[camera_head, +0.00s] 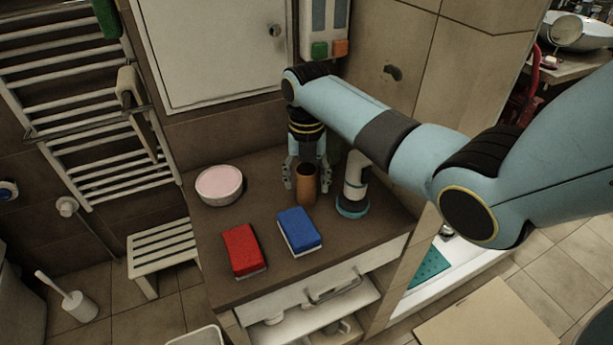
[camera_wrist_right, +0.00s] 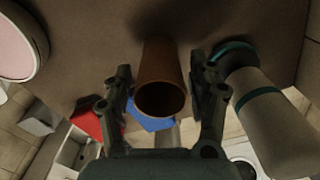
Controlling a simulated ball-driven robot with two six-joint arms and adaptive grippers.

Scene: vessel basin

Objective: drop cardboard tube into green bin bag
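The cardboard tube (camera_head: 306,186) is a brown, hollow cylinder standing upright on the dark counter. It also shows in the right wrist view (camera_wrist_right: 162,80), with its open end facing the camera. My right gripper (camera_head: 307,178) is lowered over the counter with one finger on each side of the tube. In the right wrist view my right gripper (camera_wrist_right: 162,92) is open, with small gaps between the fingers and the tube. My left gripper is not in view. I cannot make out a green bin bag in either view.
A white and teal bottle-like object (camera_head: 353,186) stands close to the right of the tube. A red sponge (camera_head: 241,249), a blue sponge (camera_head: 299,231) and a round pink-topped bowl (camera_head: 219,185) are on the counter (camera_head: 270,275). A pale container (camera_head: 197,338) shows partly at the bottom edge.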

